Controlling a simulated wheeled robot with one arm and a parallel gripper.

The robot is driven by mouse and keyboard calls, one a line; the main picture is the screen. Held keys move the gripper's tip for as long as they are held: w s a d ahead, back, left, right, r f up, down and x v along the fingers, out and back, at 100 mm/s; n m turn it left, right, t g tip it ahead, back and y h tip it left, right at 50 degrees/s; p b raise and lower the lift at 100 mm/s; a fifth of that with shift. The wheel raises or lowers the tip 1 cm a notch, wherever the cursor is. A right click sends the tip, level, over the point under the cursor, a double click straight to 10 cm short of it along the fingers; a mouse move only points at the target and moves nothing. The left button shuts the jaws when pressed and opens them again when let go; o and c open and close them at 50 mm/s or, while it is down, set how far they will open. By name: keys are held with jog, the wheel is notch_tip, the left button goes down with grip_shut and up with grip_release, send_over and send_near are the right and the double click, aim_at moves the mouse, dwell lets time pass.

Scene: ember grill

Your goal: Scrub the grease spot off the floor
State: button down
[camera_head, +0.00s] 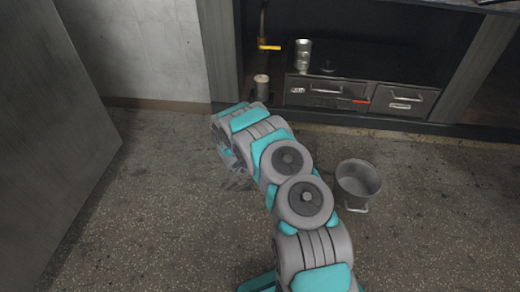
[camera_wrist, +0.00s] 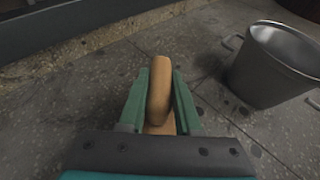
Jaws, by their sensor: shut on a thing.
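My gripper (camera_wrist: 160,78) is shut on a tan, rounded, wooden-looking handle (camera_wrist: 159,98), seen between the two green fingers in the wrist view. What lies under the handle is mostly hidden, so I cannot tell its full shape or whether it touches the floor. In the head view my gripper (camera_head: 232,160) is low over the floor, left of the bucket, and partly hidden by my arm. Several dark blotches (camera_wrist: 243,111) mark the floor to the right of the gripper in the wrist view; I cannot tell which is the grease spot.
A grey metal bucket (camera_head: 358,183) stands on the floor to the right; it also shows in the wrist view (camera_wrist: 272,65). A low cabinet with metal drawers (camera_head: 328,93) and cans is behind. A grey panel (camera_head: 50,130) stands left. The front-left floor (camera_head: 150,220) is clear.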

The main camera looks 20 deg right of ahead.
jog(key=shift+r, duration=1.1)
